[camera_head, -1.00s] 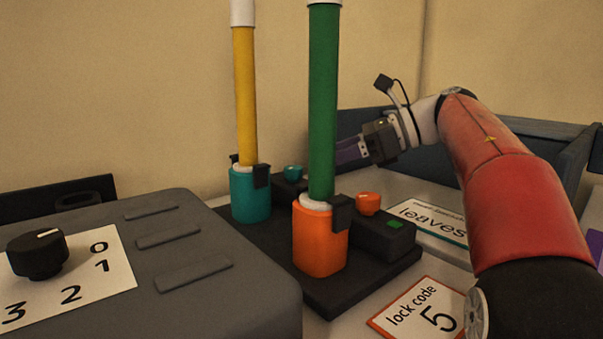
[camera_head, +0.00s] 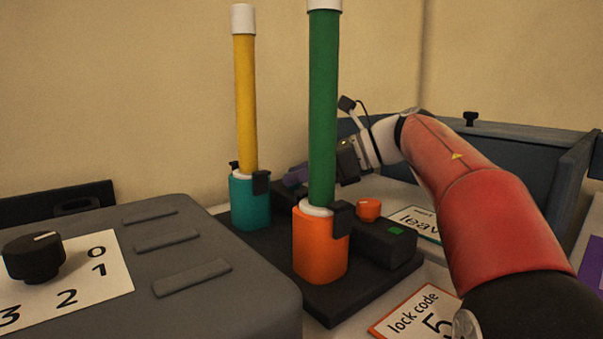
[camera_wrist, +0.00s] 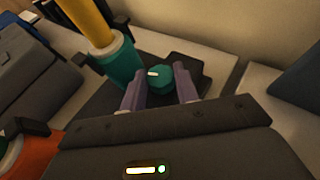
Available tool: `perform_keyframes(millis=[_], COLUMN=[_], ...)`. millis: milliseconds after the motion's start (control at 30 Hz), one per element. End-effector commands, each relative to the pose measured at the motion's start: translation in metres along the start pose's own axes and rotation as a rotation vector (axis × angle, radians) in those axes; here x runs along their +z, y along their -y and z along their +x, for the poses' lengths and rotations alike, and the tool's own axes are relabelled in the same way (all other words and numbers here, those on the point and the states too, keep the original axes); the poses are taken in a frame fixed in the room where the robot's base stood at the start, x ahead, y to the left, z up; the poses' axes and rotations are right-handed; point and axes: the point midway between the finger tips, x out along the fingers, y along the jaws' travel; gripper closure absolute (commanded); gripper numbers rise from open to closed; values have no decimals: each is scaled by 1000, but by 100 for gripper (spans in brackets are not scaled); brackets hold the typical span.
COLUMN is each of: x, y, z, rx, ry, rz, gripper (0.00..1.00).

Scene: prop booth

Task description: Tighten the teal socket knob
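The teal socket knob (camera_wrist: 160,78) shows in the wrist view, with a pale pointer mark, on a dark block beside the teal socket (camera_wrist: 120,62). My gripper (camera_wrist: 160,90) is open, its two purple fingers apart on either side of the knob's near part; I cannot tell whether they touch it. In the head view my gripper (camera_head: 297,173) is partly hidden behind the green pole (camera_head: 322,110), and the knob is hidden. The teal socket (camera_head: 250,203) holds a yellow pole (camera_head: 245,105) upright. The orange socket (camera_head: 320,243) holds the green pole.
An orange knob (camera_head: 368,209) sits on a dark block with a green square. A grey console (camera_head: 200,288) with a black dial (camera_head: 33,257) stands at the left. Cards reading "leaves" and "lock code 5" (camera_head: 415,312) lie at the right. A blue-grey bin (camera_head: 500,165) stands behind.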

Motion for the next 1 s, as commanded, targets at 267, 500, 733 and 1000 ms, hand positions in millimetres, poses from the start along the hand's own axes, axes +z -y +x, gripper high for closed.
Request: perform_keyframes(millis=[267,500,733,1000], x=[0,-2,-1,2], y=[0,-2,-6,-8], z=[0,1,1,1], rx=[-10,-93,-250,-445], ry=[0,1,1,1], rz=[3,36,99,182], gripper=[92,92,92,92])
